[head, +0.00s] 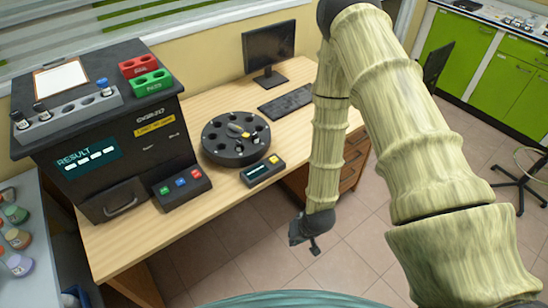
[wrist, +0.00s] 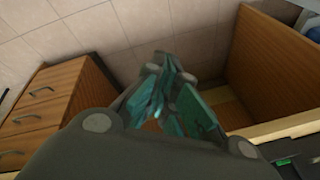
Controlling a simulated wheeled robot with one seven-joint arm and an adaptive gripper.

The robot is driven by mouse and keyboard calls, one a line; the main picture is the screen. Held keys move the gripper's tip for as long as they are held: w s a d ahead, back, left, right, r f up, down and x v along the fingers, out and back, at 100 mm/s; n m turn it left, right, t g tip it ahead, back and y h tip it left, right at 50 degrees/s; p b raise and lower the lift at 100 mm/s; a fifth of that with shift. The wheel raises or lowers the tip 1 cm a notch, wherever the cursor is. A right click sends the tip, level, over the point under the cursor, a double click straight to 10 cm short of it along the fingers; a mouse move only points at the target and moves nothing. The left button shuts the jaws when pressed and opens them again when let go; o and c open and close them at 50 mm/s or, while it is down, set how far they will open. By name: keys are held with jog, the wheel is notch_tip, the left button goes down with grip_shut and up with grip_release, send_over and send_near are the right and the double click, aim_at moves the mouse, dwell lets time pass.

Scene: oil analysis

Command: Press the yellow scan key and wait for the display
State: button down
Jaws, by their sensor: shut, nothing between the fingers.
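The yellow key (head: 273,159) sits on a small dark box with a lit display (head: 259,171), near the front edge of the wooden desk. The display's text is too small to read. My gripper (head: 314,247) hangs beyond the desk's front edge, to the right of and below the box in the head view, over the floor and apart from the key. In the wrist view its teal fingers (wrist: 172,98) are together and empty. The yellow key cannot be made out in the wrist view.
A dark analyser with a RESULT screen (head: 88,158) stands left. A keyboard (head: 287,101) and monitor (head: 268,50) stand behind. Desk drawers (wrist: 40,115) and the desk edge (wrist: 280,128) are near my gripper.

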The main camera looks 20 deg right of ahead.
jog(key=w+r+m+t+y+p, duration=0.1)
jog(key=w+r, duration=0.4)
jog(key=w, duration=0.3)
jog(key=w+r+t, duration=0.2)
jog(key=w+r, duration=0.2)
jog(key=w, duration=0.5)
notch_tip(320, 180, up, 12)
jog(key=t+y+p, duration=0.1)
jog(key=t+p, duration=0.1)
send_over(276, 158)
jog(key=shift+w+f+m, duration=0.1)
jog(key=shift+w+m, duration=0.05)
jog(key=shift+m, duration=0.15)
jog(key=shift+f+b, duration=0.1)
jog(key=shift+b, duration=0.2)
jog(key=shift+f+b, duration=2.55)
jog(key=shift+f, duration=1.8)
jog(key=shift+f, duration=0.1)
jog(key=shift+f, duration=0.3)
